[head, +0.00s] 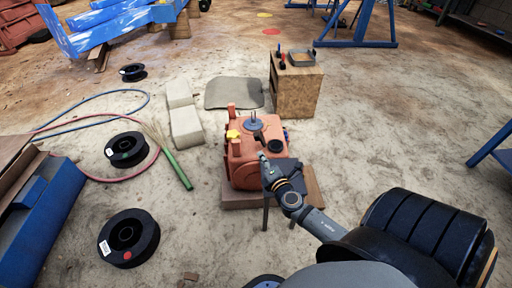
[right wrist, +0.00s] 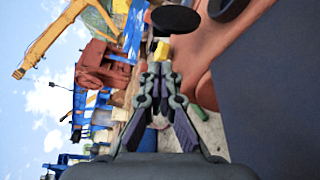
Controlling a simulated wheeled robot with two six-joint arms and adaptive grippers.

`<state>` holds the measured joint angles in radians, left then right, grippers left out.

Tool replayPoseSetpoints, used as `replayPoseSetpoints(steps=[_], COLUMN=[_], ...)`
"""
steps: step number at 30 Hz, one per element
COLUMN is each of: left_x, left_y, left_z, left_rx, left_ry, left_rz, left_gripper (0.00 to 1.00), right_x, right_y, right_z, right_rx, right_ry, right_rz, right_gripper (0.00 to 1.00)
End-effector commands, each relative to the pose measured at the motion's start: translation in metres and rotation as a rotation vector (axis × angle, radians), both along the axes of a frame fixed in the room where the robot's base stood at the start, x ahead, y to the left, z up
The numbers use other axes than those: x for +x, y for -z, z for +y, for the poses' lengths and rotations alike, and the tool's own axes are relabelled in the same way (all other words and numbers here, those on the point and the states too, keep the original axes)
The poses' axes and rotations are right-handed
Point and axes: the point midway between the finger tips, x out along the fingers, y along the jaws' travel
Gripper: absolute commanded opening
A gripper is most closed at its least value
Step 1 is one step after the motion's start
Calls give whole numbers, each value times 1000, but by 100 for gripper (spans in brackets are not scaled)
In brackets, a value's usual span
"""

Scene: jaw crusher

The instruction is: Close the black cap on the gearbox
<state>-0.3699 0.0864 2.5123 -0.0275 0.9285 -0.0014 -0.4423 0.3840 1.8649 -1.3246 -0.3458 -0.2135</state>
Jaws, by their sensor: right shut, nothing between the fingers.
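The orange-red gearbox (head: 242,172) stands on a wooden base in the middle of the head view. A black round cap (head: 275,146) shows on its right side; I cannot tell whether it is seated or open. A grey disc with pins (head: 254,123) is on top, and a yellow plug (head: 232,134) is at its left. My right gripper (head: 264,158) is at the gearbox's near side, shut and empty. In the right wrist view its fingertips (right wrist: 160,70) meet just below the yellow plug (right wrist: 162,50), with a black disc (right wrist: 176,19) beyond. My left gripper is out of view.
A wooden crate (head: 297,92) with a grey tray stands behind the gearbox. Black spools (head: 128,238) and hoses lie farther left. The ground right of the gearbox is clear.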

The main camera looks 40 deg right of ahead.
Motion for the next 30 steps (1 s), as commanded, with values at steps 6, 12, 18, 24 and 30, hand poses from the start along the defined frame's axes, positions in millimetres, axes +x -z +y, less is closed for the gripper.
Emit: replayPoseSetpoints(steps=[6, 12, 18, 24, 30], left_x=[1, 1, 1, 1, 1], left_y=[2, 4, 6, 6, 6], left_z=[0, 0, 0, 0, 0], left_rx=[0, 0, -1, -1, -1], left_ry=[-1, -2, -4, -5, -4], left_rz=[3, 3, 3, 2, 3], left_gripper=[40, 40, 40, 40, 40], right_x=[37, 72, 89, 92, 91], right_y=[4, 9, 12, 12, 12], right_z=[-9, -17, -21, -22, -22], right_rx=[4, 4, 4, 4, 5], right_ry=[2, 1, 1, 0, 0], right_rz=[-3, -1, 0, 1, 0], right_gripper=[0, 0, 0, 0, 0])
